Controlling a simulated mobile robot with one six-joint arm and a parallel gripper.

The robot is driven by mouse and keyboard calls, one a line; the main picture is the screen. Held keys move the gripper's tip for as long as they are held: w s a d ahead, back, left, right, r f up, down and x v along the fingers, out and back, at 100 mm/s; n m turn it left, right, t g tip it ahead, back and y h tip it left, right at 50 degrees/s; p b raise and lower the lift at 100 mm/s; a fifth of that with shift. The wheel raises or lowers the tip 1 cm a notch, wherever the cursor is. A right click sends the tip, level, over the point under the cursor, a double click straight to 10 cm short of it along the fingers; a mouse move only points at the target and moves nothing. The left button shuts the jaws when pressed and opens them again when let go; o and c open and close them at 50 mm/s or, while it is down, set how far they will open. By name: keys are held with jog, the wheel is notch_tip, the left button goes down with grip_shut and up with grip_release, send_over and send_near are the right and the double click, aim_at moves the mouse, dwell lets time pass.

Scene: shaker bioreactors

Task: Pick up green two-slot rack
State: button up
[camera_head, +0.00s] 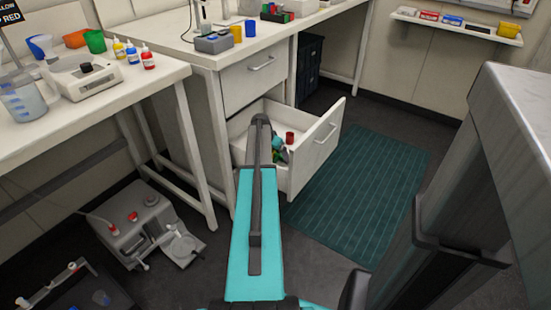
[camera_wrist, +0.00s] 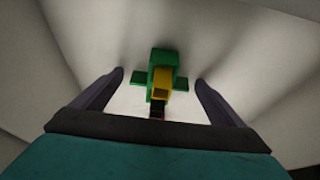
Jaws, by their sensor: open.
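The green rack (camera_wrist: 153,62) shows in the wrist view against pale drawer-like surfaces. A yellow block-shaped piece (camera_wrist: 161,85) sits at its near side, with a small dark and red part below it. My gripper (camera_wrist: 157,78) is open, with one dark finger on each side of the rack and a visible gap to each. I cannot tell how far below the fingertips the rack lies. In the head view my arm reaches over the open drawer (camera_head: 318,141).
The drawer walls stand close around my gripper. A red-topped item (camera_head: 290,137) shows in the drawer. The bench above holds a grey block (camera_head: 214,43), a blue cup (camera_head: 250,28) and a yellow cup (camera_head: 237,34). A green mat (camera_head: 365,190) lies on clear floor at right.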

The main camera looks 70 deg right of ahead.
jog(key=shift+c, duration=0.2)
dwell(0.3)
jog(key=c, duration=1.1)
jog(key=shift+r, duration=0.15)
notch_tip(320, 180, up, 10)
jog(key=shift+f+p, duration=0.1)
jog(key=shift+p, duration=0.9)
